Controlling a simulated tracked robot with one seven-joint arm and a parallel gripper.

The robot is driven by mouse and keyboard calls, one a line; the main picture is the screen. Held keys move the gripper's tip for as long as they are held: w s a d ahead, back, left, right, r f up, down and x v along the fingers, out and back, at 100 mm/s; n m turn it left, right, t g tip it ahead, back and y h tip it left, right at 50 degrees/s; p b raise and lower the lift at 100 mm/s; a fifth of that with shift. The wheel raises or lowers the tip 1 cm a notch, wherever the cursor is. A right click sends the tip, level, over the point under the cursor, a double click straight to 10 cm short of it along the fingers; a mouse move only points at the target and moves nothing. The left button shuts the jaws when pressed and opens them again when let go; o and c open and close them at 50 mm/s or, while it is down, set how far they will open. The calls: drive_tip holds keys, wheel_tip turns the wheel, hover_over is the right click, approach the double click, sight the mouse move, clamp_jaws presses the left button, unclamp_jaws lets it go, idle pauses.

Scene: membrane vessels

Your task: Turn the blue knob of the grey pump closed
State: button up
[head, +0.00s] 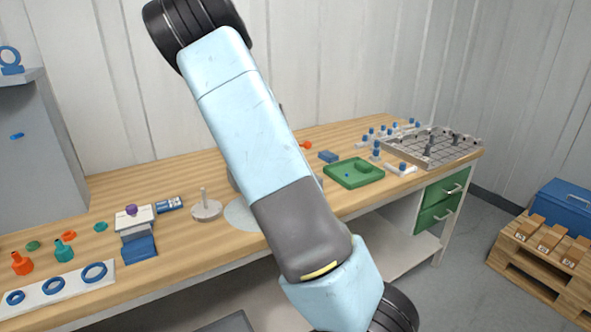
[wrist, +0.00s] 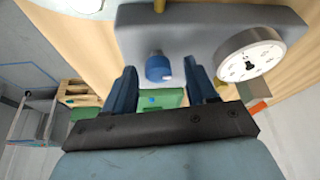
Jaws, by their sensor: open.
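The grey pump (wrist: 205,35) fills the top of the wrist view. Its blue knob (wrist: 158,69) points toward the camera from the pump's near face. My gripper (wrist: 162,76) is open, with one dark blue finger on each side of the knob. Gaps show between the knob and both fingers; I cannot tell whether the fingertips reach its depth. A round white gauge (wrist: 250,60) sits on the pump right of the knob. In the head view my arm hides most of the pump area, and my gripper does not show there.
The wooden bench (head: 185,245) runs along the wall. A green tray (head: 355,183) and a grey rack (head: 440,158) stand to the right. A white stand with a purple knob (head: 132,212) and a grey round base (head: 206,212) stand left of my arm.

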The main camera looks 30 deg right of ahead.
drive_tip(key=shift+r, duration=0.1)
drive_tip(key=v, duration=1.3)
drive_tip(key=shift+a+r, duration=0.15)
drive_tip(key=shift+r, duration=0.05)
drive_tip(key=s+a+r+n+t+y, duration=0.1)
drive_tip(key=s+a+r+n, duration=0.2)
drive_tip(key=s, duration=0.8)
drive_tip(key=s+a+r+n+t+y, duration=0.2)
drive_tip(key=s+a+n, duration=0.4)
drive_tip(key=s, duration=0.5)
drive_tip(key=s+a+r+n+t+y, duration=0.1)
drive_tip(key=s+a+r+n, duration=0.3)
drive_tip(key=s, duration=0.8)
drive_tip(key=a+n, duration=0.1)
drive_tip(key=n, duration=0.1)
drive_tip(key=shift+n+t, duration=0.3)
